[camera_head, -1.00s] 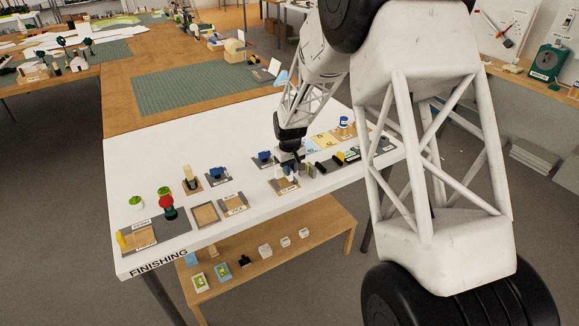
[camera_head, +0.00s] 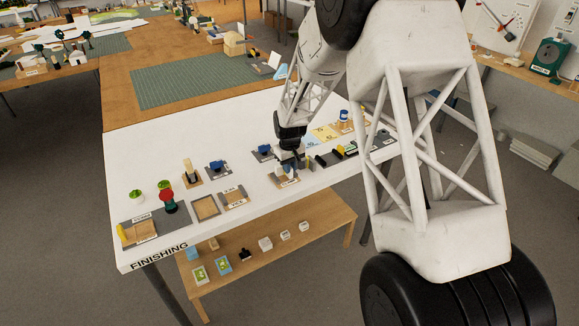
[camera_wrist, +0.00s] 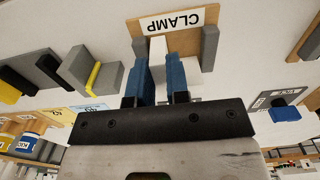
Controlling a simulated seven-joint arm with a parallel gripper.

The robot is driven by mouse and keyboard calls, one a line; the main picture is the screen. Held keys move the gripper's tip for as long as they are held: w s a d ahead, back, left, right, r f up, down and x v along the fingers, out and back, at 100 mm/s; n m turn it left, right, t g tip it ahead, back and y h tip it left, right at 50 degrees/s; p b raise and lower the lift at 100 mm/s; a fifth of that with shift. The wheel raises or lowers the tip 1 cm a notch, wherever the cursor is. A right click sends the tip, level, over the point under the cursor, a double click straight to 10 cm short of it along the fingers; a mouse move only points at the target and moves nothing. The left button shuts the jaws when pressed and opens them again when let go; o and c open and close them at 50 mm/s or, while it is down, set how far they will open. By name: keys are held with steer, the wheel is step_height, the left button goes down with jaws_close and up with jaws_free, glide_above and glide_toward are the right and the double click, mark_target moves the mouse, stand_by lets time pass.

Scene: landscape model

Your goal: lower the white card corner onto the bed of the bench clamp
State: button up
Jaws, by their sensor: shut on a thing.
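The bench clamp is at the near edge of the white table, on a wooden base (camera_head: 288,181) labelled CLAMP. In the wrist view the clamp's base (camera_wrist: 205,17) is at the top, with a grey upright jaw (camera_wrist: 209,48) right of my fingers. My gripper (camera_wrist: 160,75) has blue fingers, shut on the white card corner (camera_wrist: 158,48), which shows between and beyond them. In the head view my gripper (camera_head: 289,165) is over the clamp, and the card is mostly hidden. I cannot tell whether the card touches the bed.
A blue item on a dark pad (camera_wrist: 286,113) lies to the right. The white table (camera_head: 160,150) has free room towards its far left.

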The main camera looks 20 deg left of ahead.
stand_by(0.3)
steer(key=o, duration=0.8)
steer(key=shift+r, duration=3.5)
steer(key=shift+d, duration=0.1)
